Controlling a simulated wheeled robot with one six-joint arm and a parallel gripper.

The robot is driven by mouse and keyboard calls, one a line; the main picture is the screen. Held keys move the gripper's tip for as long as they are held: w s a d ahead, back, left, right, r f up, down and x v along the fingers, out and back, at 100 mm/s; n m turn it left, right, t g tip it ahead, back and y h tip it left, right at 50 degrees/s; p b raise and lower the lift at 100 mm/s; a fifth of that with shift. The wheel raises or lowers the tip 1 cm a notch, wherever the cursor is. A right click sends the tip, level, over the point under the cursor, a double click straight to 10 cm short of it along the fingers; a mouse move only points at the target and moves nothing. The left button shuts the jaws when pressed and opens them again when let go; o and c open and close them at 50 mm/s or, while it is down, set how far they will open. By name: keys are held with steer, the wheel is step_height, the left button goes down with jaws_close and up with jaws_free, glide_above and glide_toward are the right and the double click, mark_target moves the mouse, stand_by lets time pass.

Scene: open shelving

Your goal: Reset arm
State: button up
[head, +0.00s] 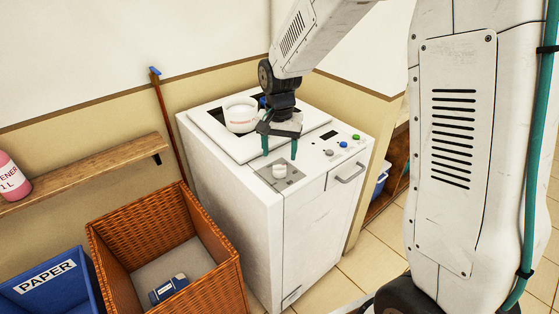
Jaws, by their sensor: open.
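My gripper (280,146) hangs from my white arm over the top of a white machine (235,211). Its two green fingers point down and are spread apart, with nothing between them. The wrist partly hides that opening.
A wicker basket (120,225) holding a dark blue bottle (168,289) stands at left, beside a blue PAPER bin (78,265). A wooden shelf (85,172) holds a pink bottle (12,178).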

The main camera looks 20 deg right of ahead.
steer(key=shift+r, duration=1.15)
steer(key=s+d+r+n, duration=0.1)
steer(key=s+r+n, duration=0.2)
steer(key=s, duration=1.2)
steer(key=s+d+r+n+t, duration=0.1)
steer(key=s+r+n, duration=0.3)
steer(key=s+r, duration=0.5)
steer(key=s+d, duration=0.1)
steer(key=s, duration=0.5)
steer(key=shift+s+r, duration=0.15)
steer(key=shift+r, duration=0.1)
